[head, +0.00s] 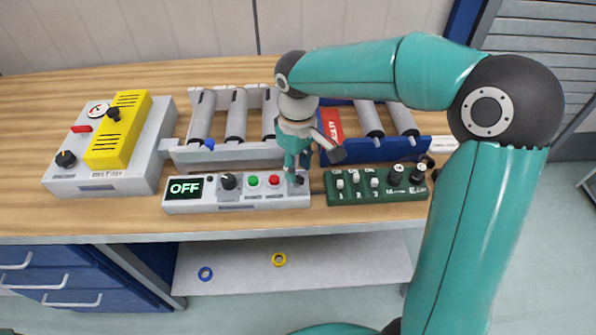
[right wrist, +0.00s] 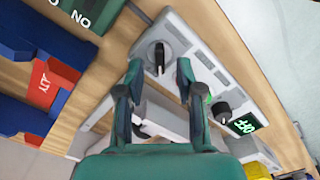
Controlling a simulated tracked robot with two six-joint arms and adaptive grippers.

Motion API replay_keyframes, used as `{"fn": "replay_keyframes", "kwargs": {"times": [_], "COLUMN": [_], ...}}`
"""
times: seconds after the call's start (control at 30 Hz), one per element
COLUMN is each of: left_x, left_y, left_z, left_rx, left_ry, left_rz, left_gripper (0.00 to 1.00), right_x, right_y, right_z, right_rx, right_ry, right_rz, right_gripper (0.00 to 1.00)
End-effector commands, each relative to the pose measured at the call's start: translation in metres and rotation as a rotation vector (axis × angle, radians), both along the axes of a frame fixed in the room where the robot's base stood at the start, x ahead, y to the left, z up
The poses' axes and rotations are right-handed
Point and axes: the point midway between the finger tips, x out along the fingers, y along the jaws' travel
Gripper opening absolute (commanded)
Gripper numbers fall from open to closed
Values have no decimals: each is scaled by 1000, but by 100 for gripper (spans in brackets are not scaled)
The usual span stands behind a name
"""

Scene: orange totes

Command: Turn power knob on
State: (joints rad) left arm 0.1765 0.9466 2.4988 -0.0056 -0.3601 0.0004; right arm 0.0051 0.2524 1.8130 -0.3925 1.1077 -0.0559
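A white control panel (head: 200,205) lies along the front of the bench, with a display (head: 184,188) reading OFF. A black knob (head: 229,181) sits beside the display, and another dark knob (head: 298,181) is at the panel's right end. My right gripper (head: 293,168) points down over that right end. In the right wrist view my right gripper (right wrist: 160,70) is open, with the end knob (right wrist: 159,57) showing between and just beyond its fingertips. The other knob (right wrist: 221,112) and the display (right wrist: 246,122) lie to the right there. I cannot tell whether the fingers touch the end knob. My left gripper is not in view.
A green switch box (head: 375,197) stands close to the panel's right. Grey rollers (head: 236,115) and a blue rail (head: 385,150) are behind it. A grey and yellow tester box (head: 112,145) stands left. Rings (head: 279,259) lie on the lower shelf.

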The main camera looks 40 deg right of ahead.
Motion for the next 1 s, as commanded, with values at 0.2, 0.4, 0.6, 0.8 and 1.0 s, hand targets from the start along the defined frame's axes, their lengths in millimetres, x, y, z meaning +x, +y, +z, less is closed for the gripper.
{"fn": "replay_keyframes", "kwargs": {"times": [0.2,0.4,0.6,0.8,1.0], "left_x": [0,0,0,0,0], "left_y": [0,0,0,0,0], "left_z": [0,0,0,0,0], "left_rx": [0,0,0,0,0], "left_ry": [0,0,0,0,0], "left_rz": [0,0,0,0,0], "left_gripper": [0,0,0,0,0], "right_x": [0,0,0,0,0], "right_y": [0,0,0,0,0], "right_z": [-21,-24,-24,-23,-23], "right_rx": [-1,-1,-1,-1,-1], "right_ry": [1,-1,-1,-1,-1], "right_rz": [1,0,0,0,-1], "right_gripper": [36,36,26,0,0]}}
